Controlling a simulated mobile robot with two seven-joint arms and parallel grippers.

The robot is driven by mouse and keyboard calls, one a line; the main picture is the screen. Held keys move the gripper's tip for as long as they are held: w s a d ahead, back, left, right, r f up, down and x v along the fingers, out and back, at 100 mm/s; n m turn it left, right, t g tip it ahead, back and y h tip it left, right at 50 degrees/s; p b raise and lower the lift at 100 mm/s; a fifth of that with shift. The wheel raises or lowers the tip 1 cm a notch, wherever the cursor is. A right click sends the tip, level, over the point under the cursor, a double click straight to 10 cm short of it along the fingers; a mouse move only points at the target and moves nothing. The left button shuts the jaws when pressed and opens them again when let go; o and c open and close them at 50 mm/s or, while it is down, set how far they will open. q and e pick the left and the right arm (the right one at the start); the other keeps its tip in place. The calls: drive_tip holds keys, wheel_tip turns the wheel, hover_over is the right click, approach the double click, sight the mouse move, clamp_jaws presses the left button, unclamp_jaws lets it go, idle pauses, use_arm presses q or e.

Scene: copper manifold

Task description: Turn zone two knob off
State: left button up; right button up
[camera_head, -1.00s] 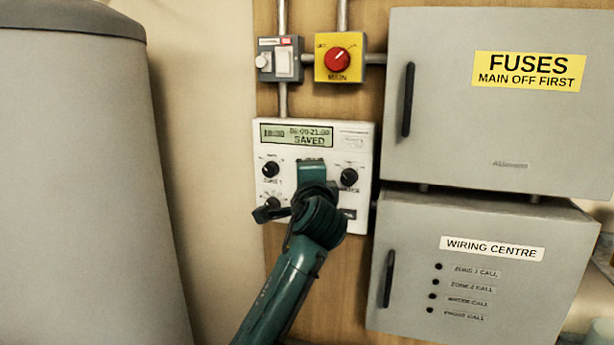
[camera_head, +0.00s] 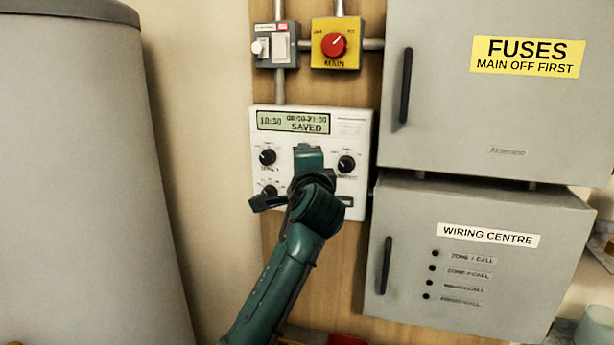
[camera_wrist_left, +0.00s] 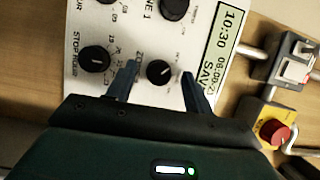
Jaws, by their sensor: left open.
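The white controller panel (camera_head: 352,127) has a green display (camera_head: 293,122) reading "SAVED". In the left wrist view the zone two knob (camera_wrist_left: 160,72) is black and round, with its label partly covered; its pale mark points up and right there. My left gripper (camera_wrist_left: 159,76) is open, with one finger on each side of this knob. I cannot tell whether the fingers touch it. In the head view my left gripper (camera_head: 308,160) covers the knob. My right gripper is not in view.
The zone one knob (camera_head: 267,157) and the water knob (camera_head: 346,163) flank my gripper. The stop hour knob (camera_wrist_left: 95,58) is close to one finger. A red main switch (camera_head: 333,44) is above the panel. Grey fuse (camera_head: 450,110) and wiring (camera_head: 415,215) boxes stand to the right.

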use_arm(q)
drive_tip(key=s+d+b, duration=0.1)
drive_tip(key=s+b, duration=0.1)
drive_tip(key=s, duration=1)
drive_tip(key=shift+s+b, duration=0.3)
drive_tip(key=shift+b, duration=0.1)
